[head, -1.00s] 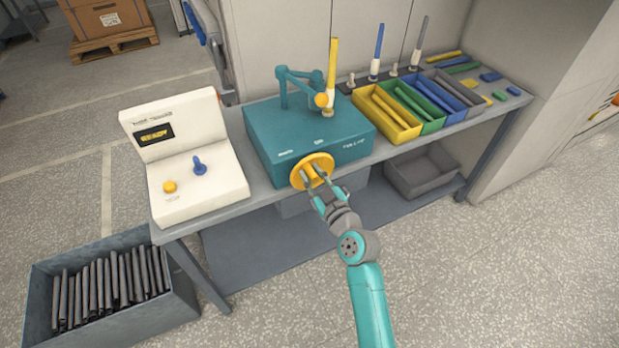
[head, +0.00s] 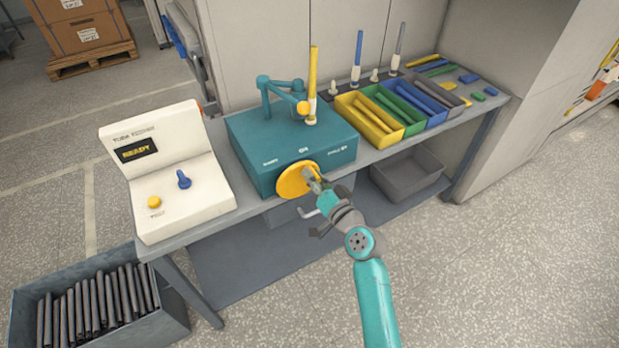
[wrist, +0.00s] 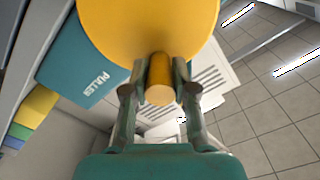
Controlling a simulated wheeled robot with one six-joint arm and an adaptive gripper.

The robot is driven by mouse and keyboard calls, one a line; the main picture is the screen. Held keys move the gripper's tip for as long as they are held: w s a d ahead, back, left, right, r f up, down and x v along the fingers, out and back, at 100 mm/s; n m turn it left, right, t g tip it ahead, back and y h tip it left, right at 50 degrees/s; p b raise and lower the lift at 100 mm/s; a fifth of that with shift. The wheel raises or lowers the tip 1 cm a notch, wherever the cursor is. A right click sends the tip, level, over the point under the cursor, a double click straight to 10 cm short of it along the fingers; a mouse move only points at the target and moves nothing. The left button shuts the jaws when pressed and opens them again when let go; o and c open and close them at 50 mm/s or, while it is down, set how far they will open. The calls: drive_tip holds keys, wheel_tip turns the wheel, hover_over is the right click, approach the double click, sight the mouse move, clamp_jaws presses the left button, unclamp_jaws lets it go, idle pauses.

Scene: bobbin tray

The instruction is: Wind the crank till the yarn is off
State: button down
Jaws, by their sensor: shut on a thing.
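A yellow round crank disc (head: 296,180) sits on the front of a teal box machine (head: 290,140). In the wrist view the disc (wrist: 150,25) fills the top, with its peg handle (wrist: 160,95) standing out toward me. My gripper (wrist: 160,80) has its fingers on both sides of this peg and is shut on it. In the head view my gripper (head: 316,186) is at the right side of the disc and partly hides it. A yellow upright tube (head: 313,75) stands on top of the machine beside a teal jointed arm (head: 282,85). I cannot tell any loose yarn.
A white control box (head: 170,180) with a yellow button and a blue lever stands left on the table. Yellow (head: 369,120), green (head: 405,112) and blue bins hold tubes at right. A crate of dark tubes (head: 165,325) is on the floor. The floor in front is clear.

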drive_tip(key=m, duration=0.2)
drive_tip(key=d+f+m, duration=0.1)
drive_tip(key=w+m, duration=0.1)
drive_tip(key=m, duration=0.1)
drive_tip(key=shift+d+f+m, duration=0.3)
drive_tip(key=shift+f, duration=0.05)
drive_tip(key=shift+w+d+f+m, duration=0.15)
drive_tip(key=shift+f+m, duration=0.3)
drive_tip(key=shift+m, duration=0.7)
drive_tip(key=shift+w+d+f+m, duration=0.15)
drive_tip(key=shift+f+m, duration=0.3)
drive_tip(key=shift+m, duration=0.7)
drive_tip(key=shift+s+f, duration=0.1)
drive_tip(key=c, duration=0.9)
unclamp_jaws()
drive_tip(key=v, duration=1.2)
